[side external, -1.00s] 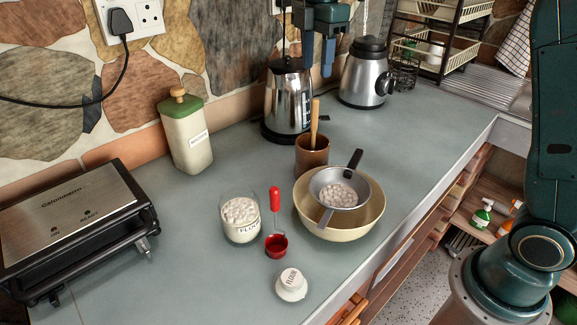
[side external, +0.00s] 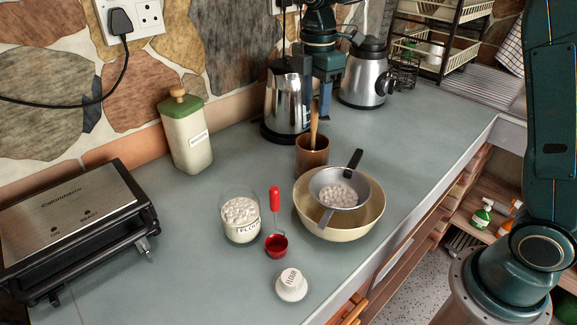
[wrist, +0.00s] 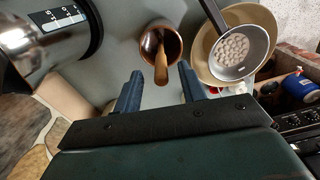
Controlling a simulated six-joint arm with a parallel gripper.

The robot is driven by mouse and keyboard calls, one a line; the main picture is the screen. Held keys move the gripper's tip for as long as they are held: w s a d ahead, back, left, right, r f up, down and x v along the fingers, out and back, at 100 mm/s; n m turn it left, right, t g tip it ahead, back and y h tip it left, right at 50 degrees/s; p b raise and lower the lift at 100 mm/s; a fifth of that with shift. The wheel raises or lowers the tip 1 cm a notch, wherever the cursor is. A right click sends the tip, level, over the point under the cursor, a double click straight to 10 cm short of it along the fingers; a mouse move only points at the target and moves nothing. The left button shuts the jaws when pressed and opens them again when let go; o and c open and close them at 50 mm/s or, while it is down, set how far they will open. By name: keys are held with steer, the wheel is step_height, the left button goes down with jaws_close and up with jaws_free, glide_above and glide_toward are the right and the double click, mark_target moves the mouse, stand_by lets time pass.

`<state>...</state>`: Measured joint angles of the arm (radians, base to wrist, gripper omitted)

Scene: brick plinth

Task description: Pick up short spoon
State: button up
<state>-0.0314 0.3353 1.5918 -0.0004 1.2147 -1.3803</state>
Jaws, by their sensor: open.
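A wooden spoon (side external: 314,124) stands in a brown cup (side external: 312,160) on the counter, its handle pointing up. In the wrist view the wooden spoon (wrist: 161,68) leans out of the brown cup (wrist: 172,43), its handle end between my fingertips in the picture. My gripper (side external: 320,104) is open and empty, above the cup, with its fingers near the top of the handle. Whether they touch it cannot be told. The spoon's lower end is hidden in the cup.
A steel kettle (side external: 287,98) stands close behind the cup. A cream bowl (side external: 350,228) with a sieve (side external: 340,190) across it is at the front right. The counter's left middle is clear.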

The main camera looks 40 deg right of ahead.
mark_target(313, 133)
steer(key=shift+a+f, duration=0.1)
steer(key=shift+f, duration=2.25)
steer(key=shift+c, duration=0.2)
jaws_close()
